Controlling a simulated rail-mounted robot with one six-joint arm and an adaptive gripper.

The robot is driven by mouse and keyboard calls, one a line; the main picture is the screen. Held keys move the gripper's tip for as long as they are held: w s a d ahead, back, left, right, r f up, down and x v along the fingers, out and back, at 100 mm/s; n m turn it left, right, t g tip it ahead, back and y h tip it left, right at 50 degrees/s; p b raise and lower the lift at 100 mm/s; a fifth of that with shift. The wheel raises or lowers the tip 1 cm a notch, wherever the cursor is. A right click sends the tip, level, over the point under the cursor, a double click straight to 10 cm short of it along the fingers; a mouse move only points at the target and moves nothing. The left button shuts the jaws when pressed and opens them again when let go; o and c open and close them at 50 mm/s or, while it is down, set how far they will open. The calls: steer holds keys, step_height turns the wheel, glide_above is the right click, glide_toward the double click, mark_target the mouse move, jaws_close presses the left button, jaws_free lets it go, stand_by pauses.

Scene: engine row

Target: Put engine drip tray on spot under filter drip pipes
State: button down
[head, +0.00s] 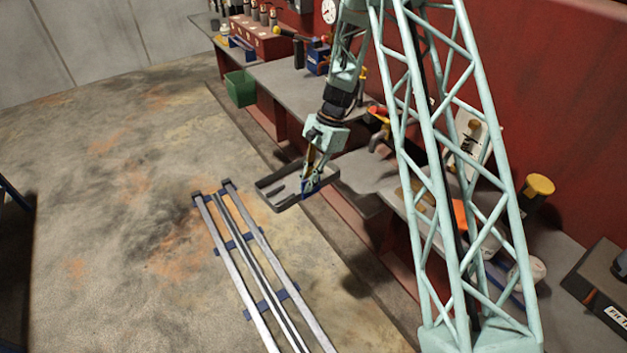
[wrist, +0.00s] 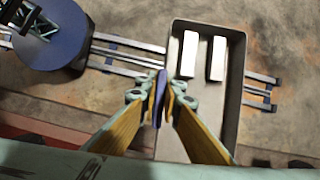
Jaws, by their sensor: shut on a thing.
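The engine drip tray (head: 272,202) is a shallow dark grey rectangular tray, in the air beside the workbench in the head view. The wrist view shows the tray (wrist: 205,108) with two pale blocks or raised bars inside. My gripper (head: 312,182) reaches down at the tray's right part. In the wrist view my gripper (wrist: 161,85) has its fingers shut on a thin blue grip at the tray's left side. The tray looks about level. I cannot make out the filter drip pipes or the spot under them.
Metal rails (head: 250,265) run along the floor left of the tray. A long grey bench (head: 285,82) with tools and containers stands against the red wall. A green bin (head: 240,88) hangs at its edge. A dark labelled box (head: 600,285) stands lower right. Floor at left is open.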

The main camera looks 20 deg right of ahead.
steer(key=s+d+r+n+g+h+p, duration=0.2)
steer(key=r+n, duration=0.5)
steer(key=n, duration=0.6)
steer(key=shift+s+r+g+h+p, duration=0.2)
steer(key=shift+s+g+h+p, duration=0.2)
steer(key=shift+s+h+p, duration=0.85)
steer(key=shift+s+y+b, duration=0.25)
steer(key=shift+s+b, duration=0.1)
steer(key=shift+b, duration=0.2)
steer(key=shift+s, duration=0.1)
